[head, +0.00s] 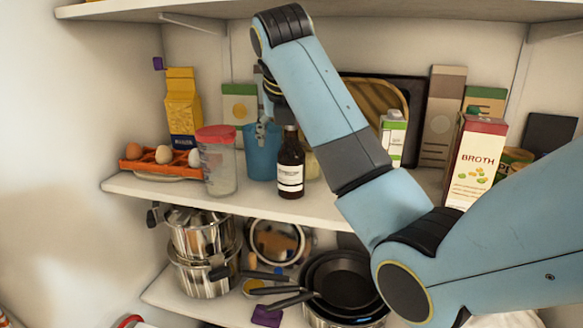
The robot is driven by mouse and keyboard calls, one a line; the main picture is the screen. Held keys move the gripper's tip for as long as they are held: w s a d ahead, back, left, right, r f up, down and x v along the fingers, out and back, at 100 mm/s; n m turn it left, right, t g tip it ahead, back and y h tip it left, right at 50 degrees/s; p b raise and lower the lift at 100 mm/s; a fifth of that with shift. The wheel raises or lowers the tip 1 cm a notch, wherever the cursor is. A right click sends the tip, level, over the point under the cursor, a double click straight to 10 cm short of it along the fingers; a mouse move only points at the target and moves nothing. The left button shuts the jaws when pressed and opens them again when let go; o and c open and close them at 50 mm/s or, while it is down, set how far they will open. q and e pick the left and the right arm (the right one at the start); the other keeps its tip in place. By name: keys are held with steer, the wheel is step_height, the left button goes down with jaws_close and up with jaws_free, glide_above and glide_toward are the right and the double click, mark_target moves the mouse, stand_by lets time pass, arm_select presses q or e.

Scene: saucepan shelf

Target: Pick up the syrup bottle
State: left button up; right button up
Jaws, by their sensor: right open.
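The syrup bottle (291,168) is dark brown with a white label and stands upright on the middle shelf, near its front edge. My right gripper (266,128) is over the shelf at the bottle's upper left, pointing down, open, and partly hidden by my own arm. From this view I cannot tell whether its fingers touch the bottle's neck. My left gripper is not in view.
A blue cup (261,155) and a red-lidded clear container (217,165) stand close on the bottle's left. An orange egg tray (150,165) is farther left. A broth carton (474,165) stands at the right. Pots and pans (345,285) fill the lower shelf.

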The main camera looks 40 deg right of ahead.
mark_target(290, 145)
steer(key=shift+w+d+f, duration=0.2)
steer(key=shift+f, duration=0.15)
steer(key=p+x, duration=0.1)
steer(key=x, duration=0.2)
steer(key=shift+w+d+f+p, duration=0.1)
steer(key=shift+d+f+p, duration=0.2)
steer(key=shift+p, duration=0.05)
steer(key=shift+w+d+f, duration=0.15)
steer(key=shift+w+f, duration=0.1)
steer(key=shift+f, duration=0.2)
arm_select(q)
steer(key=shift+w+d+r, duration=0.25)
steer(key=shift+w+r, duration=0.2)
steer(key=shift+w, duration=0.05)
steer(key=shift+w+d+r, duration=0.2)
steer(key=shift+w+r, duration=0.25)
arm_select(e)
steer(key=c, duration=0.7)
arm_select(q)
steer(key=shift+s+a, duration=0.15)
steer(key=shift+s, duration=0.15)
arm_select(e)
steer(key=shift+r, duration=0.1)
steer(key=c, duration=1)
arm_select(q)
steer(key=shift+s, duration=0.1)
arm_select(e)
steer(key=shift+o, duration=0.2)
